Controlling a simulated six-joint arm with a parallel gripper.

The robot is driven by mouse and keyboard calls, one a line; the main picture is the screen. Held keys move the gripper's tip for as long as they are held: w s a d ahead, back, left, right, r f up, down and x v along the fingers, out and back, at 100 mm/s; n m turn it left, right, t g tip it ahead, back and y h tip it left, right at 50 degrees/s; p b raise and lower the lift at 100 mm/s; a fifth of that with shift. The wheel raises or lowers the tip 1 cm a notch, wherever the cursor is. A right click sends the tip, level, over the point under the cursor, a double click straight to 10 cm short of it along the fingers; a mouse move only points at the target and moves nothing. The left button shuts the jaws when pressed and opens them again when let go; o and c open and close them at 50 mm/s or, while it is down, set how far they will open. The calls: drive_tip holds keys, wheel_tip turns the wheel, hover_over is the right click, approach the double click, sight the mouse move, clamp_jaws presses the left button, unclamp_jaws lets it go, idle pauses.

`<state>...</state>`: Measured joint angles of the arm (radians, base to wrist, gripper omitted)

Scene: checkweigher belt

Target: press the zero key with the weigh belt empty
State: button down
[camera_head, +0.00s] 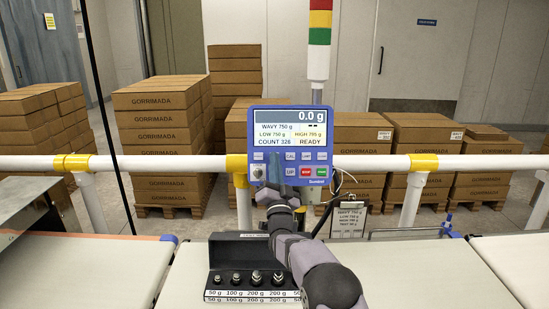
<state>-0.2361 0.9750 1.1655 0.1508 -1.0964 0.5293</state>
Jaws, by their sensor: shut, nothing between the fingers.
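The blue checkweigher console (290,147) is mounted at the rail in the middle. Its screen (290,127) reads 0.0 g, COUNT 326 and READY. Its keys sit below the screen; the zero key's label is too small to make out, and the arm may hide part of the keypad. My gripper (274,172) is shut and empty, in front of the lower keypad, left of the CAL key (291,156). I cannot tell whether it touches a key. The middle belt (400,270) shows no package on its visible part; my arm hides some of it.
A black weight box (258,247) with several metal weights stands left of my arm; whether it rests on the belt is unclear. A clipboard (348,220) hangs right of my arm. A white rail (385,162) crosses behind. Stacked cartons (157,145) fill the background.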

drive_tip(key=shift+s, duration=0.1)
drive_tip(key=shift+s+r+b, duration=0.2)
drive_tip(key=shift+s+b, duration=0.25)
drive_tip(key=shift+s, duration=0.25)
drive_tip(key=shift+s, duration=0.15)
drive_tip(key=shift+s+r+b, duration=0.25)
drive_tip(key=shift+s+b, duration=0.05)
drive_tip(key=shift+s, duration=0.45)
drive_tip(key=shift+s+r+b, duration=0.2)
drive_tip(key=shift+s+b, duration=0.1)
drive_tip(key=shift+s, duration=0.45)
drive_tip(key=shift+s+r+b, duration=0.25)
drive_tip(key=shift+s+b, duration=0.05)
drive_tip(key=shift+s, duration=0.45)
drive_tip(key=shift+d, duration=0.1)
